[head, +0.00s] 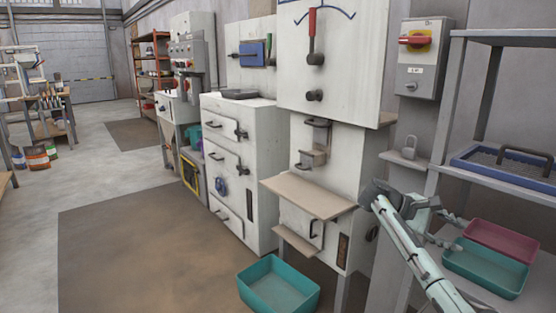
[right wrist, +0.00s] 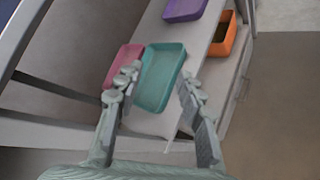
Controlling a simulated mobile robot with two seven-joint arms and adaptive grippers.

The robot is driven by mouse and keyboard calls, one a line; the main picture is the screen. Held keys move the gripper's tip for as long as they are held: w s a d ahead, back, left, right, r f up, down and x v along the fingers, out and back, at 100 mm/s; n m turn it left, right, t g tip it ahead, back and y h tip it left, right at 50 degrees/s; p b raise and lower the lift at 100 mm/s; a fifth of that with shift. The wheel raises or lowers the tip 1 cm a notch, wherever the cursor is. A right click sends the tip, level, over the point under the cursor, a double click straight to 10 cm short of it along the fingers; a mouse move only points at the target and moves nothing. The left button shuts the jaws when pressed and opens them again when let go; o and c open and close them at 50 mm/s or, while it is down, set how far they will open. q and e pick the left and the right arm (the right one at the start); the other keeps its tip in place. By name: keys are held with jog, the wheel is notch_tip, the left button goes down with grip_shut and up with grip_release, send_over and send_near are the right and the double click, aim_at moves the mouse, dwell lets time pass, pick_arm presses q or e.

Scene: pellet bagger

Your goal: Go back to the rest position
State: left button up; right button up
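My right arm comes in from the lower right in the head view. Its gripper (head: 456,231) is beside the shelf unit, close to the teal tray (head: 486,267) and the pink tray (head: 502,240). In the right wrist view the gripper (right wrist: 158,76) has its two fingers spread apart with nothing between them. The teal tray (right wrist: 160,78) and the pink tray (right wrist: 122,66) lie beyond the fingertips there. My left gripper is not in view.
A shelf unit (head: 487,36) stands at the right with a blue tray (head: 503,175) on it. White machine cabinets (head: 232,160) line the wall. A teal bin (head: 278,287) sits on the floor in front.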

jog(key=s+d+f+m+g+y, duration=0.1)
jog(key=s+d+f+g, duration=0.2)
jog(key=s+d+f, duration=0.65)
jog(key=s+d+f+g, duration=0.4)
jog(key=s+d+f, duration=0.3)
jog(key=s+f, duration=0.45)
jog(key=w+a+f+m+t+y, duration=0.35)
jog(key=w+a+f+t, duration=0.25)
jog(key=w, duration=0.4)
jog(key=w+a+f+m+t+y, duration=0.35)
jog(key=w+a+f+t, duration=0.2)
jog(key=w, duration=0.45)
jog(key=s+a+f+n+y, duration=0.1)
jog(key=s+a+f, duration=0.45)
jog(key=s, duration=0.25)
jog(key=s+a+f+n+y, duration=0.1)
jog(key=s+a+f+n, duration=0.1)
jog(key=s+a+f, duration=0.35)
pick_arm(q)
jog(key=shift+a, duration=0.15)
pick_arm(e)
jog(key=s+a+f+g, duration=0.1)
jog(key=s+a, duration=0.3)
jog(key=s, duration=0.8)
jog(key=s+a+f+y, duration=0.1)
jog(key=s+a+f, duration=0.2)
jog(key=s, duration=1)
jog(key=shift+a+g+y, duration=0.3)
jog(key=shift+a+g, duration=0.05)
jog(key=shift+a, duration=0.45)
